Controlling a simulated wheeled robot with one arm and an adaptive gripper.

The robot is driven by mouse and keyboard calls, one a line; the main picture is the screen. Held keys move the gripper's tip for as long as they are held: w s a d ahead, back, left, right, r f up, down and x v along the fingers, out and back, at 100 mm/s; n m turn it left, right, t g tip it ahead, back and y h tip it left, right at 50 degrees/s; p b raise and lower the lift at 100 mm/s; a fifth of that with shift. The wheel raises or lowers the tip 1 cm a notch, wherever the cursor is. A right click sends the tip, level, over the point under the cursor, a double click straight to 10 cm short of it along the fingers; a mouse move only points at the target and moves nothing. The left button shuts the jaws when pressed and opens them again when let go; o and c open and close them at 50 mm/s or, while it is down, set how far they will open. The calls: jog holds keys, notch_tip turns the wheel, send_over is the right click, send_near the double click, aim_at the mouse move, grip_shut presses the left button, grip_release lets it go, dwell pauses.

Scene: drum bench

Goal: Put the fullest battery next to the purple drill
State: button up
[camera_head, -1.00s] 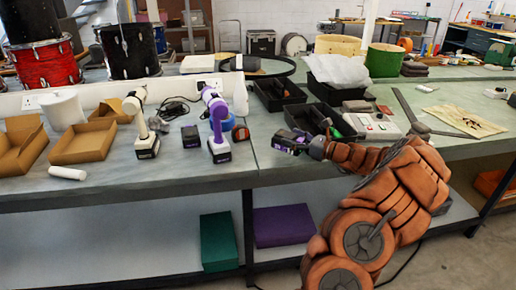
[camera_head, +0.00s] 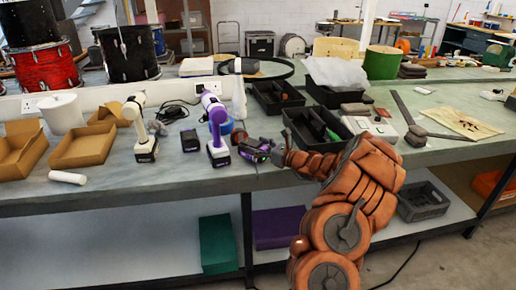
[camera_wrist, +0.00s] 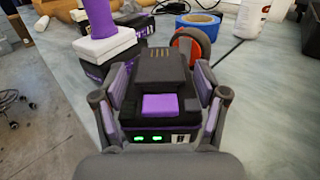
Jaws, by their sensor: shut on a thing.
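The purple drill (camera_head: 216,128) stands upright on the bench, with a white and black battery base. In the wrist view its purple handle and base (camera_wrist: 100,35) are at upper left, beyond my gripper. My gripper (camera_head: 258,148) is just right of the drill's base, low by the bench. It is shut on a black battery with a purple patch (camera_wrist: 160,108). Two green lights show on the battery's near face. Whether the battery touches the bench is unclear. Another dark battery (camera_head: 189,140) stands on the bench left of the drill.
A white drill (camera_head: 143,132) stands further left, near open cardboard boxes (camera_head: 84,147). A blue tape roll (camera_wrist: 198,24) and an orange-rimmed round thing (camera_wrist: 190,44) lie behind the held battery. Black bins (camera_head: 312,129) stand to the right. The bench front before the drills is clear.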

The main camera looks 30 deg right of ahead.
jog(key=shift+f, duration=0.5)
jog(key=shift+f, duration=0.15)
jog(key=o, duration=1.6)
jog(key=shift+c, duration=0.2)
jog(key=shift+r, duration=0.2)
jog(key=b+v, duration=0.1)
jog(key=v, duration=1.1)
